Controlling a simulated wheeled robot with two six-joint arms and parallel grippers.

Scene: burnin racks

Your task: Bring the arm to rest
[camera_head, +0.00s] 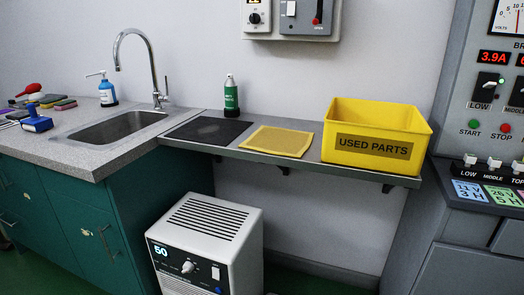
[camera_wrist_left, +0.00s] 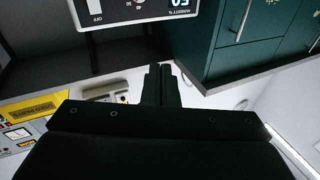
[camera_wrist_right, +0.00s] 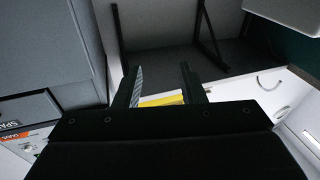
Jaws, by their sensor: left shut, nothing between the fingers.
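Neither of my arms shows in the head view. In the left wrist view my left gripper (camera_wrist_left: 160,82) has its two dark fingers together, with nothing seen between them. In the right wrist view my right gripper (camera_wrist_right: 158,88) has its fingers spread apart. A grey ridged strip (camera_wrist_right: 137,86) shows beside its left finger, and a yellow patch (camera_wrist_right: 162,100) shows between the fingers. I cannot tell what these two are or how far off they lie. Nothing is seen clamped in this gripper.
A yellow USED PARTS bin (camera_head: 372,148), a yellow mat (camera_head: 277,141), a dark mat (camera_head: 208,131) and a green bottle (camera_head: 231,96) are on the shelf (camera_head: 308,158). A white humidity unit (camera_head: 205,245) stands below. The sink (camera_head: 122,127) is left, a control panel (camera_head: 490,140) right.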

